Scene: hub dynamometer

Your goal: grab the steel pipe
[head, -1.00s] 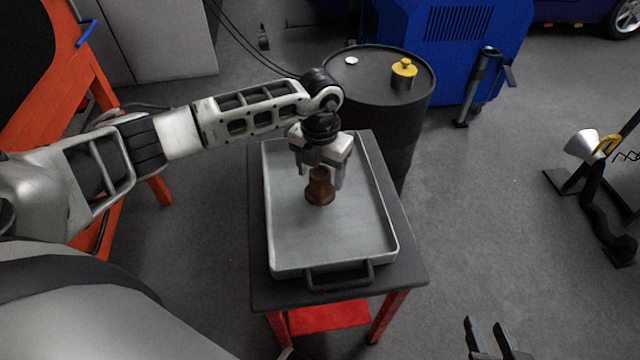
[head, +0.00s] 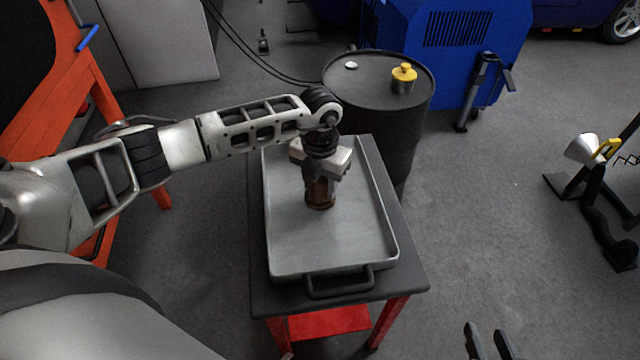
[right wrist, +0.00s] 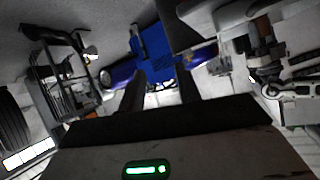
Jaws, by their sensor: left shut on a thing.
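The steel pipe (head: 320,197) is a short, rusty brown piece with a wider base. It stands upright in the grey metal tray (head: 290,255) in the head view, its upper part hidden by my left gripper. My left gripper (head: 321,190) points down from above and is shut on the pipe. My right gripper (head: 487,342) is at the bottom right edge of the head view, well away from the tray. Its two fingers also show in the right wrist view (right wrist: 160,92), apart with nothing between them.
The tray lies on a dark cart top (head: 405,285) with red legs. A black drum (head: 395,120) stands right behind the cart, with a yellow-capped item (head: 403,78) on it. An orange frame (head: 85,80) is at the left.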

